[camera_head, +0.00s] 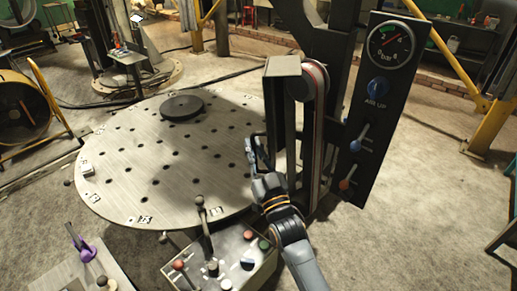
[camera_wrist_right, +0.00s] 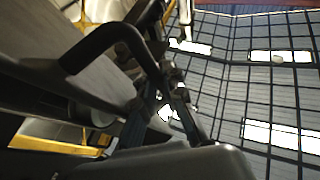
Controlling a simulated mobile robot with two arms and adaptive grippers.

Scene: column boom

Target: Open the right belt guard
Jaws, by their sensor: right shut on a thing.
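The right belt guard (camera_head: 284,66) is a tall grey-beige cover on the dark column in the head view. The belt and its pulley (camera_head: 316,80) show uncovered along the guard's right side. My right gripper (camera_head: 254,152) is at the guard's left side, low down, shut on its handle. The right wrist view shows a black bar handle (camera_wrist_right: 98,42) on a grey panel (camera_wrist_right: 35,75), with my fingers (camera_wrist_right: 158,85) at it; the exact contact is dark and partly hidden. My left gripper is not in view.
A panel with a pressure gauge (camera_head: 391,46), a blue knob and levers stands right of the belt. A large round perforated table (camera_head: 130,180) lies to the left. Open floor is at the right.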

